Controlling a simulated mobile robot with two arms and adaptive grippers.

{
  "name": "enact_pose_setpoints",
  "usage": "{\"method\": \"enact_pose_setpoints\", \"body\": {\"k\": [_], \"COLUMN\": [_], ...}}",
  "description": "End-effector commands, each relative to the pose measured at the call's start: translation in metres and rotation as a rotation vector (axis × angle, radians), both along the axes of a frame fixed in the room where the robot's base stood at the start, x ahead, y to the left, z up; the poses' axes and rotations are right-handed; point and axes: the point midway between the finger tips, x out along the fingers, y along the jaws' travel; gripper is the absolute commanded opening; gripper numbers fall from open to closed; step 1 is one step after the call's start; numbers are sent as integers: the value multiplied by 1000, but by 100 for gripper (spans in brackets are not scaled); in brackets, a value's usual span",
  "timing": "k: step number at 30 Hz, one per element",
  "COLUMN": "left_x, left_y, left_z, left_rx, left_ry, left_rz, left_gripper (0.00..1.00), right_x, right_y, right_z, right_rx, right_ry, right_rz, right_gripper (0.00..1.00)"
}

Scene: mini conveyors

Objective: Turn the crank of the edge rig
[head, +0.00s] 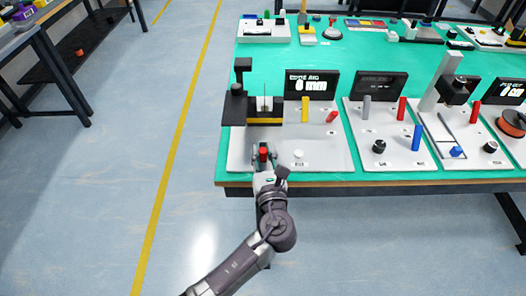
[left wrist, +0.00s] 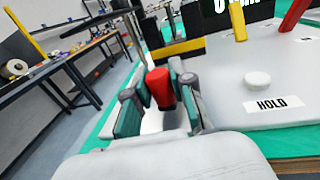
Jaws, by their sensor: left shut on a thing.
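The edge rig is a white base plate (head: 330,160) at the left end of the green table, with a black and yellow mechanism (head: 236,108) and a black display (head: 305,85) headed EDGE RIG with a reading in mm. Its red crank knob (head: 263,153) is at the plate's front left. My left gripper (head: 263,160) is shut on the red knob, reaching in from the front edge. In the left wrist view the knob (left wrist: 160,88) stands between the two fingers (left wrist: 158,108). The crank's lower part is hidden. My right gripper is not in view.
A white HOLD button (left wrist: 257,80) is right of the gripper, with yellow (head: 305,109) and red (head: 331,117) levers behind it. Other rigs stand further right, including one with a black knob (head: 379,146). The floor left of the table (head: 110,170) is clear.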

Motion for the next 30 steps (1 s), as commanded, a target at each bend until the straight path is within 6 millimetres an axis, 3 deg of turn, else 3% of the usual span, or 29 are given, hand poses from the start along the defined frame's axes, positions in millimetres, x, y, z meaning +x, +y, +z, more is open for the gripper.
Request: {"method": "enact_pose_setpoints", "body": {"k": [8, 18, 23, 30], "left_x": [0, 3, 6, 12], "left_y": [5, 19, 25, 31], "left_z": [4, 3, 0, -3], "left_rx": [6, 8, 7, 6], "left_ry": [0, 0, -2, -4], "left_rz": [-85, -362, -513, -715], "left_gripper": [0, 0, 0, 0], "right_x": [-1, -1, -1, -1], "right_y": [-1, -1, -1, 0], "right_z": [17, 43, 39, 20], "right_rx": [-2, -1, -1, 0], "right_ry": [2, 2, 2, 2], "right_rz": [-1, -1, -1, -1], "right_gripper": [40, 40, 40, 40]}}
